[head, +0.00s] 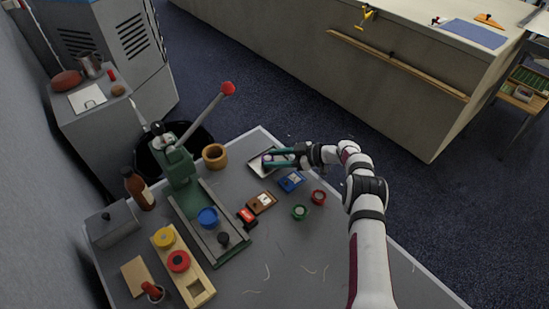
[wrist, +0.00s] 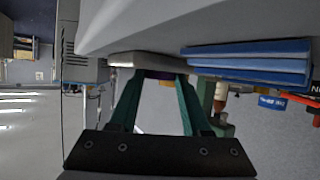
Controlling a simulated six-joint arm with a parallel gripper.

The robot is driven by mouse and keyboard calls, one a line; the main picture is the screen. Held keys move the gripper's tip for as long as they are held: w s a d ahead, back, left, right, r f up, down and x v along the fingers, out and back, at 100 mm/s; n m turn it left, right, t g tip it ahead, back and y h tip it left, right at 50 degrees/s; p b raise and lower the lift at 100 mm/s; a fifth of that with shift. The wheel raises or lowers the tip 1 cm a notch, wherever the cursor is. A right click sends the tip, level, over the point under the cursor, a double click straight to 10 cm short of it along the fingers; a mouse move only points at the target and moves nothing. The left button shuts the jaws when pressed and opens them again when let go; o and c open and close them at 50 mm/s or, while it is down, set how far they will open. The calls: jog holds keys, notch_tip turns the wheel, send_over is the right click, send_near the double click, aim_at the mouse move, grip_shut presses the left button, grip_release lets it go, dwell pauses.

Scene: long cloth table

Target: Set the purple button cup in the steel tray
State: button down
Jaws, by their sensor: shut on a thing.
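The steel tray (head: 256,170) lies flat at the far edge of the table in the head view. Its edge also shows in the wrist view (wrist: 125,60). My gripper (head: 271,158) reaches over the tray from the right with its green fingers. It is shut on the purple button cup (wrist: 160,75), a small purple patch between the fingertips in the wrist view. The cup is mostly hidden by the fingers, right at the tray. I cannot tell whether it touches the tray floor.
A blue box (head: 291,181) and a brown box (head: 261,202) lie near the tray. Green (head: 300,212) and red (head: 319,197) round cups stand to their right. A wooden ring (head: 215,156) and a green lever press (head: 180,165) stand to the left.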

jog(key=shift+c, duration=1.8)
grip_release()
jog(key=shift+s+f, duration=0.2)
jog(key=shift+f, duration=0.2)
jog(key=shift+a, duration=0.1)
